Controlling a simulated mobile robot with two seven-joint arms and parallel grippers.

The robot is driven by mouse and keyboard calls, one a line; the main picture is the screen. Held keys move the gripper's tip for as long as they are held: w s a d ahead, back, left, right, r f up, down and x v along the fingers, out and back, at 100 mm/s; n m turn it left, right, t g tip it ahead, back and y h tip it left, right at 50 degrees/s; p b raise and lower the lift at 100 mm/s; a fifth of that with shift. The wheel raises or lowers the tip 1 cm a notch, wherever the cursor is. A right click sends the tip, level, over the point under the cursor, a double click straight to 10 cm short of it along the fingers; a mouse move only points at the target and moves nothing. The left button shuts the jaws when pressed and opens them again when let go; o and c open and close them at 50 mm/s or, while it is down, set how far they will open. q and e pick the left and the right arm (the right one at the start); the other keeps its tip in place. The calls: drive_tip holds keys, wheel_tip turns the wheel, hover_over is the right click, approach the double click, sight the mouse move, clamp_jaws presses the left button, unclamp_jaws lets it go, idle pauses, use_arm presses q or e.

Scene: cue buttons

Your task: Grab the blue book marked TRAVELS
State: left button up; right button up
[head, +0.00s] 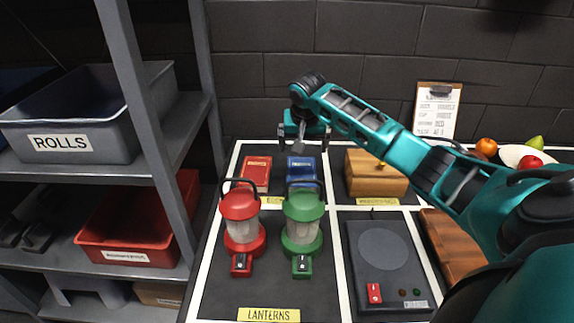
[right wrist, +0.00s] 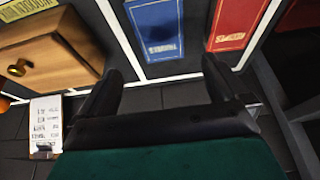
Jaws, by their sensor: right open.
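The blue book (head: 301,164) lies in the back books compartment of the table, to the right of a red book (head: 256,171). A green lantern partly hides its front end. In the right wrist view the blue book (right wrist: 162,30) shows at the top, with small lettering too blurred to read for sure. My right gripper (head: 304,136) is above and behind the blue book, apart from it. Its fingers (right wrist: 160,80) are open with nothing between them. My left gripper is not in view.
A red lantern (head: 241,217) and a green lantern (head: 302,222) stand in front of the books. A wooden drawer box (head: 374,176) sits to the right of the blue book. A dark wall stands behind the table, and a grey shelf post (head: 147,120) rises at the left.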

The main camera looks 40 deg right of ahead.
drive_tip(key=b, duration=0.1)
hover_over(301, 171)
drive_tip(key=s+a, duration=0.1)
drive_tip(key=s, duration=0.1)
wheel_tip(301, 171, down, 7)
drive_tip(key=shift+w+a+r, duration=0.1)
drive_tip(key=shift+w, duration=0.05)
drive_tip(key=b+x, duration=0.1)
drive_tip(key=x, duration=0.3)
drive_tip(key=shift+a+f, duration=0.1)
drive_tip(key=shift+f, duration=0.55)
drive_tip(key=shift+c, duration=0.4)
drive_tip(key=c, duration=0.6)
drive_tip(key=shift+c, duration=1.1)
